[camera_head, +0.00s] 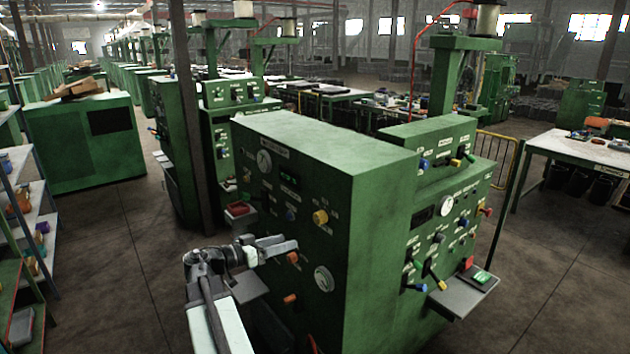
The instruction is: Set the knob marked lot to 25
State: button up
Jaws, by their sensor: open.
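A green machine (383,215) stands in front of me, with knobs on its left and right faces. The left face carries a yellow knob (320,217), a small blue knob (290,215), and orange knobs, one upper (292,258) and one lower (290,298). The labels are too small to read, so I cannot tell which knob is marked lot or what it is set to. My gripper (286,243) is open beside the left face, near the upper orange knob. I cannot tell whether it touches that knob. My arm hides part of the lower left face.
The left face also has a round dial (265,161), a lower dial (323,279) and a small display (289,180). A grey shelf (465,292) juts from the right face. A dark post (190,130) stands behind my arm. Open floor (115,270) lies to the left.

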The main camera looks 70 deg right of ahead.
jog(key=m+g+p, duration=0.1)
send_near(316, 220)
jog(key=x, duration=0.9)
